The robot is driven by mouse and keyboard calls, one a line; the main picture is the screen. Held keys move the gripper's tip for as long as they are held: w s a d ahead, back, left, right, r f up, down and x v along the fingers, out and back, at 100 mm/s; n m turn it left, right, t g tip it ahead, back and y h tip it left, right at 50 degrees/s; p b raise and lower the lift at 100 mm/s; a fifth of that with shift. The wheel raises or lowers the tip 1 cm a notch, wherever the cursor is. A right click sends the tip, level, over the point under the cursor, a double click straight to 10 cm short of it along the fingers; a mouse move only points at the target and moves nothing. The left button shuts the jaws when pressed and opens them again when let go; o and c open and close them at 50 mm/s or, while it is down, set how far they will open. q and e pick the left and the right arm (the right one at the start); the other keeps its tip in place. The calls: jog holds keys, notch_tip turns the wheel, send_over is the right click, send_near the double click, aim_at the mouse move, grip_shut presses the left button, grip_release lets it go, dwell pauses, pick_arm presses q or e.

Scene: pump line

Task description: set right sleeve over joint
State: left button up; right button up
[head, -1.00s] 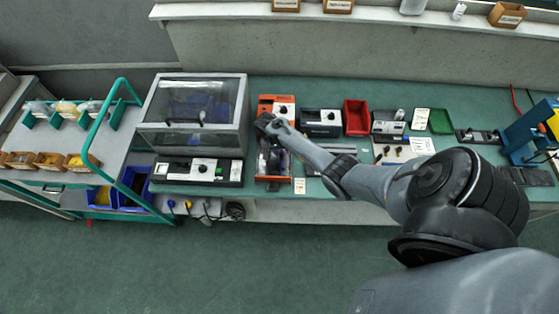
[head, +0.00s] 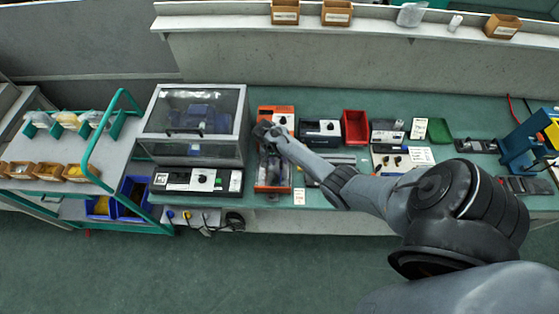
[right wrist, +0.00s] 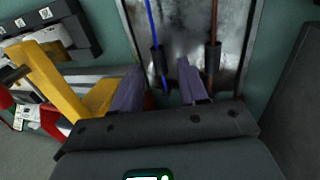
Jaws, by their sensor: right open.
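In the right wrist view a blue wire (right wrist: 150,18) and a brown-red wire (right wrist: 214,20) run over a shiny metal plate (right wrist: 185,20). Each carries a dark sleeve: one on the blue wire (right wrist: 158,60), one on the brown-red wire (right wrist: 212,58). My right gripper (right wrist: 160,78) is open and empty. The blue wire's sleeve shows in the gap between the fingertips; the other is just right of the right finger. The joints cannot be made out. In the head view my right gripper (head: 264,131) is over the orange-ended tray (head: 270,189). My left gripper is out of view.
A clear-lidded case (head: 195,110) stands close left of the tray. A black-and-white unit (head: 320,130) and a red bin (head: 355,127) stand to its right. A yellow part (right wrist: 60,80) shows left in the wrist view.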

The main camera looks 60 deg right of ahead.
aim_at(273, 168)
jog(key=v, duration=0.9)
jog(key=shift+r+p, duration=0.2)
jog(key=shift+p, duration=0.2)
jog(key=shift+w, duration=0.1)
jog(key=s+a+r+n+t+h, duration=0.1)
jog(key=s+a+n+t, duration=0.1)
jog(key=s+a+n, duration=0.35)
jog(key=s+a+n+t, duration=0.1)
jog(key=s+a+n, duration=0.15)
jog(key=a, duration=0.65)
jog(key=s+a+r+n+t+y, duration=0.1)
jog(key=s+a+r+n+t, duration=0.15)
jog(key=s+a+r, duration=0.35)
jog(key=s+a+r+n+t+y, duration=0.1)
jog(key=s+a+r+n+y, duration=0.1)
jog(key=s+a+r+n, duration=0.45)
notch_tip(273, 168, up, 10)
jog(key=w+a+m+p, duration=0.2)
jog(key=w+p, duration=0.1)
jog(key=p, duration=0.9)
notch_tip(273, 168, down, 48)
jog(key=b, duration=4.8)
jog(key=shift+s, duration=0.15)
